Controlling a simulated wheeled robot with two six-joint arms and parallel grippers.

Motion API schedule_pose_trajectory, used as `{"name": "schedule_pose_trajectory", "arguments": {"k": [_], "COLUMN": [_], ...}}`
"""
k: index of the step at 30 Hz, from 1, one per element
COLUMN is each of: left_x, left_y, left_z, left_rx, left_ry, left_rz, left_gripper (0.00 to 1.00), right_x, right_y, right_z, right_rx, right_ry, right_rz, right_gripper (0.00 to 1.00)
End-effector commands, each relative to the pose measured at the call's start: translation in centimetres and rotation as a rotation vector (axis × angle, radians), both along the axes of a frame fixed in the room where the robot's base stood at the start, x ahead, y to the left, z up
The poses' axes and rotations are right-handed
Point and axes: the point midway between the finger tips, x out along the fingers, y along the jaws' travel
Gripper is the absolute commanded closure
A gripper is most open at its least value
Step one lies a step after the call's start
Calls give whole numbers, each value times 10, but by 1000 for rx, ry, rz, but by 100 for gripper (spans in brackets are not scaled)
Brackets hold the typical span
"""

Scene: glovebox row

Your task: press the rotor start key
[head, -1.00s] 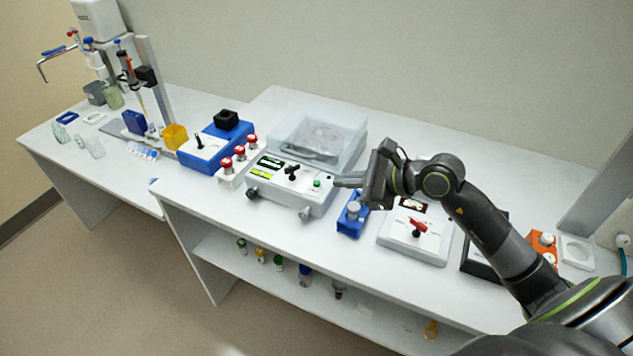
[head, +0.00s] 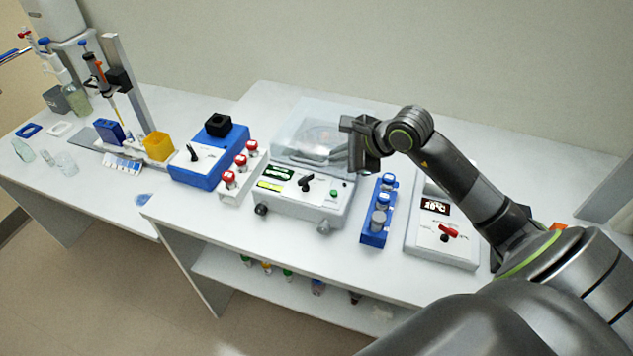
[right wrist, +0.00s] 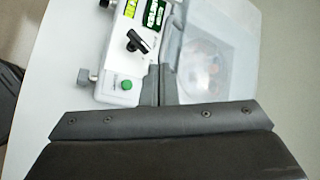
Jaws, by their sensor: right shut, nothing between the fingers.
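The centrifuge (head: 290,212) is a white box with a clear lid that looks closed, a black knob (head: 306,183) and green-lit displays. The rotor start key appears to be the round green button (head: 334,192) at the right of its front panel; it also shows in the right wrist view (right wrist: 126,85). My right gripper (head: 335,157) is shut and empty. In the head view it appears above and behind the green button, over the lid's right part. In the right wrist view its fingers (right wrist: 160,72) are right of the button, apart from it in the picture. My left gripper is not in view.
A blue rack with capped tubes (head: 376,228) and a white device with a red switch (head: 440,240) stand right of the centrifuge. Red-capped bottles (head: 241,162) and a blue device (head: 190,168) stand left. The bench front edge (head: 200,231) runs close before the centrifuge.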

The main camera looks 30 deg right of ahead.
Motion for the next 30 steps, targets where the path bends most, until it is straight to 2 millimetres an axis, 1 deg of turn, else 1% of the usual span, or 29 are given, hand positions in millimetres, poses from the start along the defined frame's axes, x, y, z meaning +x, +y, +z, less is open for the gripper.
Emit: {"name": "schedule_pose_trajectory", "arguments": {"k": [5,12,17,20,24,30], "left_x": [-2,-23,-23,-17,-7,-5], "left_y": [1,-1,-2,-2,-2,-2], "left_z": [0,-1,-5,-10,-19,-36], "left_rx": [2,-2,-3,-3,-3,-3], "left_ry": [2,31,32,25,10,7], "left_rz": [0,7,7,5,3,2], "left_gripper": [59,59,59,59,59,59], "right_x": [0,0,0,0,-1,-1], "right_y": [0,0,0,0,1,0], "right_z": [0,-1,-7,-15,-32,-62], "right_rx": [2,2,2,3,4,3], "right_ry": [1,1,1,0,0,1], "right_rz": [0,0,0,0,1,1], "right_gripper": [100,100,100,100,100,100]}}
